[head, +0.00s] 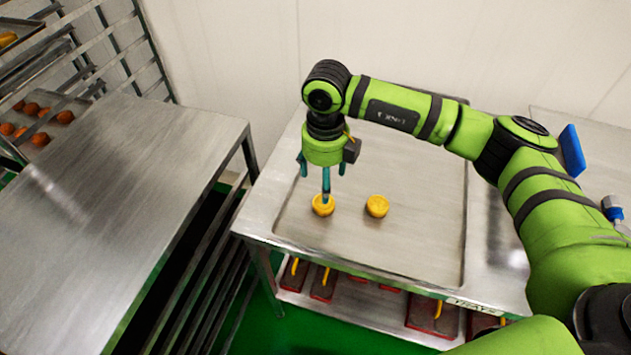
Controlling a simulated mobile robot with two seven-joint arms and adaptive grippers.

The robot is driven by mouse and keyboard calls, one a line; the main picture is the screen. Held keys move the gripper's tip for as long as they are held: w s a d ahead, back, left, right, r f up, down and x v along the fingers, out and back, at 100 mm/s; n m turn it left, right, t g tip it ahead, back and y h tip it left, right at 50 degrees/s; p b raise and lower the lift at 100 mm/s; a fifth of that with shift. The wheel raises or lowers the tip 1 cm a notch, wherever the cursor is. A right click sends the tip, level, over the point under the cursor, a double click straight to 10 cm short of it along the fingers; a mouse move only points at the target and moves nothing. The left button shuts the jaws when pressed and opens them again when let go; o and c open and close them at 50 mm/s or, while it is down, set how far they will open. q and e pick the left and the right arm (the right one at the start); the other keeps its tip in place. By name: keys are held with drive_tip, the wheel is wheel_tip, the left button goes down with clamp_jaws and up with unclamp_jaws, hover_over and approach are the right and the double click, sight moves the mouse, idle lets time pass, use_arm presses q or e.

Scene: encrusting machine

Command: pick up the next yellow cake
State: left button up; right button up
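Two small round yellow cakes lie on the steel tray table. The left cake (323,207) is under my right gripper, and the right cake (377,206) stands apart from it with nothing over it. My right gripper (326,188) points down, with teal fingers. One finger reaches down to the top of the left cake and overlaps it in the view. Other finger parts show higher up at either side. I cannot tell whether the fingers are closed around the cake. My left gripper is not in view.
The tray (420,240) is otherwise bare. A bare steel table (120,190) stands at left. A rack with trays of orange-brown round items (40,138) is at far left. Red-framed trays (435,315) lie on the shelf below. A wall stands behind.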

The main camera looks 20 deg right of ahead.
drive_tip(key=shift+s+f, duration=0.2)
drive_tip(key=shift+s, duration=0.2)
drive_tip(key=f+p, duration=0.1)
drive_tip(key=s+f+p, duration=0.1)
drive_tip(key=shift+a+f, duration=0.1)
drive_tip(key=shift+f, duration=0.3)
drive_tip(key=shift+w+f, duration=0.2)
drive_tip(key=shift+f, duration=1.25)
drive_tip(key=c, duration=1.1)
drive_tip(key=shift+c, duration=0.6)
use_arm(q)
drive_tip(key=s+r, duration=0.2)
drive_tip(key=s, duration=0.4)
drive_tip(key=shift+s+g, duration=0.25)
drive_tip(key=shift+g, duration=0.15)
use_arm(e)
drive_tip(key=shift+r, duration=0.1)
